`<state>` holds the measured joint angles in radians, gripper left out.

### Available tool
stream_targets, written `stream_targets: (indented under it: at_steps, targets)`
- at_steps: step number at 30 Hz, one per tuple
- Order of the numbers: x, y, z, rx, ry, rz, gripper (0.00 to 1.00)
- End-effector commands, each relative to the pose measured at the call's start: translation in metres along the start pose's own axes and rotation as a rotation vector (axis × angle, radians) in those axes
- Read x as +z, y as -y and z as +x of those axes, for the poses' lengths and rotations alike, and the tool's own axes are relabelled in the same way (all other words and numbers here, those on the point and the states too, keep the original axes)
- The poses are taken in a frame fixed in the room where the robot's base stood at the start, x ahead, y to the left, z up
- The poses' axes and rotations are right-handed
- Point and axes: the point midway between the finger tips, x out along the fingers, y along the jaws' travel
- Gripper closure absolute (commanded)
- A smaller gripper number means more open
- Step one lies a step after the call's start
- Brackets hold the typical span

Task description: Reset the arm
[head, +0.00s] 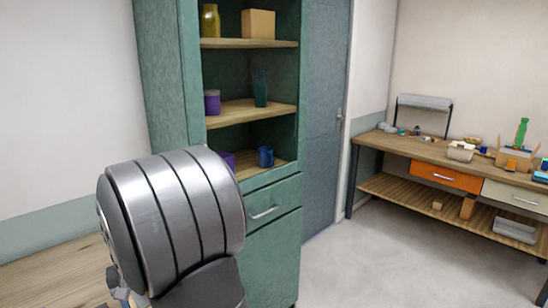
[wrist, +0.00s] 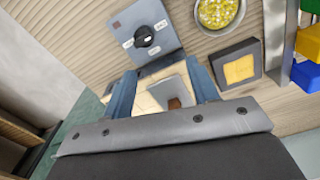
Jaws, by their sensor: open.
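My gripper (wrist: 163,78) shows in the wrist view with its two blue-grey fingers spread apart, so it is open. Between and behind the fingers is a pale flat surface with a grey piece and a small brown patch; I cannot tell what these are. I see nothing clearly held. In the head view my silver arm link fills the lower left and hides much of the wooden table (head: 52,268); the gripper cannot be made out there. No glass rod can be made out in either view.
The wrist view shows a grey box with a black knob (wrist: 145,36), a bowl of yellow bits (wrist: 220,12), a dark tray with a yellow square (wrist: 238,68) and coloured blocks (wrist: 306,76). A green shelf cabinet (head: 275,225) and a workbench (head: 405,148) stand beyond.

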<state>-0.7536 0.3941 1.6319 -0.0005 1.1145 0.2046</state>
Motion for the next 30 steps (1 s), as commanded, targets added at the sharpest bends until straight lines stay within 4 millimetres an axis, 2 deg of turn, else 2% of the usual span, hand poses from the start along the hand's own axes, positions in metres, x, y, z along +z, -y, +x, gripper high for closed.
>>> stream_targets:
  at_steps: [6, 15, 30]
  targets:
    - [-0.016, -0.042, 0.004, 0.000, 0.001, 0.056, 0.46]
    - [-0.029, -0.100, 0.015, 0.000, 0.001, 0.127, 0.46]
    - [-0.032, -0.194, 0.048, 0.000, 0.002, 0.238, 0.46]
